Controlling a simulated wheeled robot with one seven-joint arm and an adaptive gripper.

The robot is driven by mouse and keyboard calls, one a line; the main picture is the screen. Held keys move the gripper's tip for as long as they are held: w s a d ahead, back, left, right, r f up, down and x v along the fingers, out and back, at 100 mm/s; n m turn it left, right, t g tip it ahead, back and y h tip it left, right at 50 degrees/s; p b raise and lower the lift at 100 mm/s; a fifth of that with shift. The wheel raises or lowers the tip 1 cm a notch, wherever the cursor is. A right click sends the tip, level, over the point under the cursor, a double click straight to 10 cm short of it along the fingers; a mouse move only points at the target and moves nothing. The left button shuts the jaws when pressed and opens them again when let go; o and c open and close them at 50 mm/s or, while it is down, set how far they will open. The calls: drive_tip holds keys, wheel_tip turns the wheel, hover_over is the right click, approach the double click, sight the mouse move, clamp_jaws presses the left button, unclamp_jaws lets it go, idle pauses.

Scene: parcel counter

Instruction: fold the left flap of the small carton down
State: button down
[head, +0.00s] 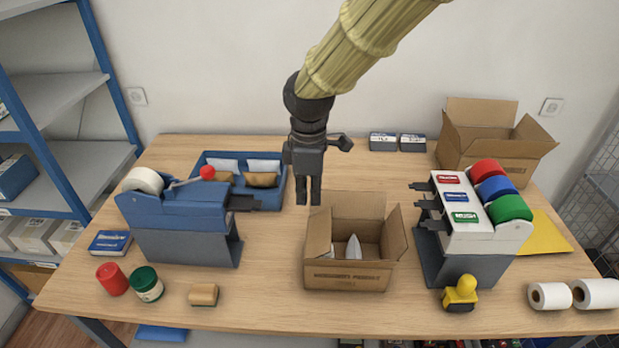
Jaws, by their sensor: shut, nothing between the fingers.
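The small carton (345,277) stands on the table at the front middle. It is open at the top, with a whitish item (354,249) inside. Its left flap (318,235) stands up, leaning a little outward. Its back flap (358,205) stands upright and its right flap (394,236) tilts outward. A front flap cannot be made out clearly. My gripper (308,202) points down, shut and empty, above and behind the carton's left flap. Whether its fingertips touch the carton's back left corner cannot be told from this view.
A blue tape dispenser (180,225) stands left of the carton, and a label dispenser (465,235) with coloured rolls stands right. A blue tray (240,160) lies behind. A larger open carton (490,140) is at the back right. A yellow-handled stamp (460,292) sits front right.

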wheel_tip(320, 180, down, 4)
drive_tip(key=shift+s+f+p, duration=0.1)
drive_tip(key=shift+f+p, duration=0.05)
drive_tip(key=shift+p, duration=0.4)
drive_tip(key=shift+d+f+p, duration=0.6)
drive_tip(key=shift+d+f, duration=0.6)
drive_tip(key=shift+f, duration=0.3)
